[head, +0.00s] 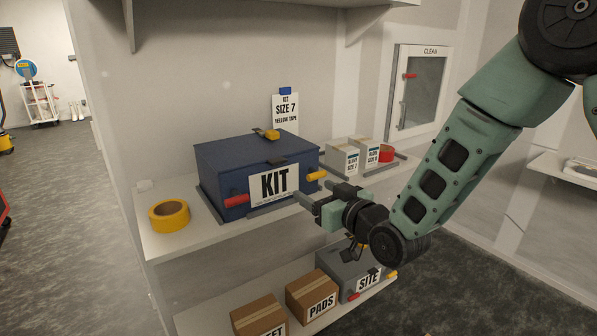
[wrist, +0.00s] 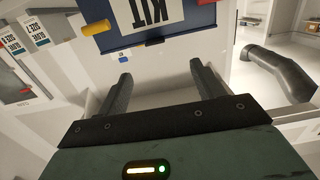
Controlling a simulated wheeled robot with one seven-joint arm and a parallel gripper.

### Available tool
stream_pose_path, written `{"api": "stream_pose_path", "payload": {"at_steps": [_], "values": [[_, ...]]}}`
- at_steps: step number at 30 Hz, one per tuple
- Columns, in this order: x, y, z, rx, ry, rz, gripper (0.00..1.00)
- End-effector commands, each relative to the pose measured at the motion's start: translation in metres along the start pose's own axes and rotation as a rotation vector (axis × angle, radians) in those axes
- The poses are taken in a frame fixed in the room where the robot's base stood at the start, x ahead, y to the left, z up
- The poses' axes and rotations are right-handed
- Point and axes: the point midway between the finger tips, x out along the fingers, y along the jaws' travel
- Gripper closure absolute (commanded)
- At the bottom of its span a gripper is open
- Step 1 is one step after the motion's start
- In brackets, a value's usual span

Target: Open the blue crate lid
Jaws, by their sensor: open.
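The blue crate (head: 215,180) stands on the upper shelf with a white KIT label (head: 274,184) on its front. Its blue lid (head: 235,150) lies shut on top, with a dark tab at the front edge and a yellow piece on top. A red grip (head: 236,201) and a yellow grip (head: 317,175) stick out of the front. My gripper (head: 312,194) is in front of the crate's right part, fingers apart and empty. In the wrist view the crate (wrist: 200,17) shows upside down beyond my open gripper (wrist: 160,64), apart from the fingertips.
A yellow tape roll (head: 169,216) lies left of the crate. White boxes (head: 343,160) and a red roll (head: 386,154) stand to its right. Cardboard boxes (head: 311,297) and a grey SITE crate (head: 340,268) are on the lower shelf. A bracketed shelf hangs above.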

Motion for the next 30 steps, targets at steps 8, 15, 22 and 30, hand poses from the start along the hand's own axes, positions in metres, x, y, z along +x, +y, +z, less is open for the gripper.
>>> {"api": "stream_pose_path", "payload": {"at_steps": [8,15,22,30], "values": [[0.015,0.006,0.000,0.000,0.059,0.007,0.33],[0.060,0.006,-0.004,0.000,0.058,0.007,0.33],[0.107,0.006,-0.007,0.000,0.058,0.008,0.33],[0.153,0.006,-0.009,-0.001,0.058,0.008,0.33]]}}
